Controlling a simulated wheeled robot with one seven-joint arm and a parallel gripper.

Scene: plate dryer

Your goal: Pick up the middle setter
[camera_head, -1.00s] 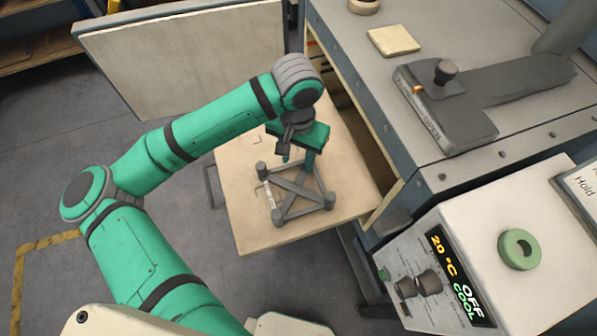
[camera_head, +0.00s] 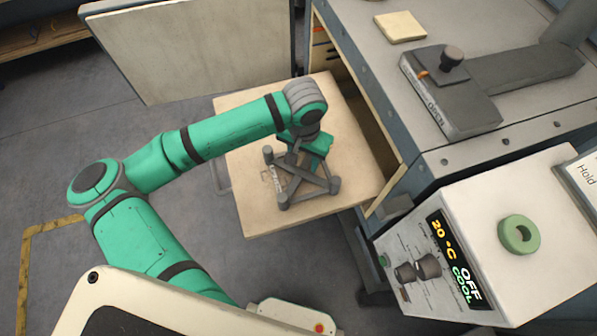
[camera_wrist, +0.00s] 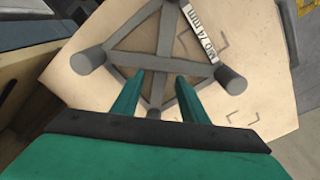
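The setter (camera_head: 297,186) is a dark grey square frame with crossed bars and round corner posts. It lies on a pale board (camera_head: 245,215) in the head view. In the wrist view the setter (camera_wrist: 140,60) fills the upper middle, and its white label shows "74mm". My gripper (camera_wrist: 169,74) is open, its two green fingers apart over the setter, with a bar showing between them. In the head view my gripper (camera_head: 310,150) is low over the setter's far side, and its fingertips are mostly hidden. I cannot tell if they touch it.
A grey cabinet (camera_head: 375,75) stands open beside the board, with its pale door panel (camera_head: 190,50) at the back. A control box (camera_head: 450,255) reading 20 °C, OFF, COOL is at the lower right. A dark latch (camera_head: 450,95) and pale tile (camera_head: 400,27) are on top.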

